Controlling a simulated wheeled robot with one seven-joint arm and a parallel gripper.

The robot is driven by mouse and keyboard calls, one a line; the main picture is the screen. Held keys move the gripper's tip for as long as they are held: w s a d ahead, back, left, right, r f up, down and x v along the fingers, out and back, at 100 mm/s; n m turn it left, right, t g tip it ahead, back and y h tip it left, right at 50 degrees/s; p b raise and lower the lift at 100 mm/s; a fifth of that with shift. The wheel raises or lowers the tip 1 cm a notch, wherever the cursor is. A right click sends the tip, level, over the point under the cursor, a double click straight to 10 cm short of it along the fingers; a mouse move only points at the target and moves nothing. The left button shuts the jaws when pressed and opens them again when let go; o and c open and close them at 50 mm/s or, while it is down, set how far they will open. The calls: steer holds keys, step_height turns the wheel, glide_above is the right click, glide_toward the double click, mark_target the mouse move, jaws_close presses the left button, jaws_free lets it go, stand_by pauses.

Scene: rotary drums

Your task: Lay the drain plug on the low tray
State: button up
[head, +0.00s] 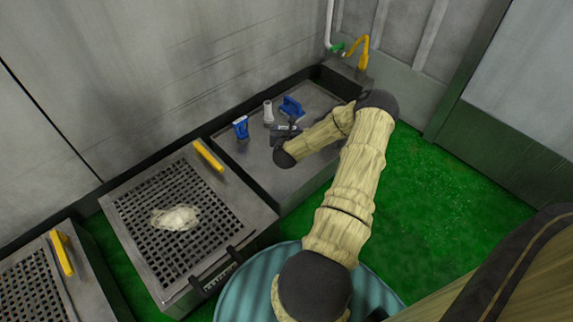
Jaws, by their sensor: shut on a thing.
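My gripper (287,129) is small and dark in the head view, over the grey sink-like basin (315,100) at the back. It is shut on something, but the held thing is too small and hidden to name. A blue-handled thing (291,106) shows just beyond the gripper; I cannot tell whether they touch. A pale upright cylinder (268,112) stands to its left. I cannot surely pick out the drain plug or tell which surface is the low tray.
Another blue-handled thing (241,127) stands near the basin's left side. A grated unit (150,250) with a crumpled pale cloth (175,218) and yellow handle (208,155) is to the left. A yellow tap (362,50) rises at the back. Green floor (425,190) lies open at right.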

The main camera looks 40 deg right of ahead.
step_height(320, 180, down, 6)
steer(key=b, duration=0.3)
steer(key=shift+b, duration=0.3)
steer(key=shift+a+f, duration=0.1)
steer(key=shift+f, duration=0.05)
step_height(320, 180, down, 4)
steer(key=b, duration=0.2)
steer(key=shift+b, duration=0.35)
steer(key=shift+r, duration=0.25)
steer(key=shift+f, duration=0.1)
steer(key=o, duration=1)
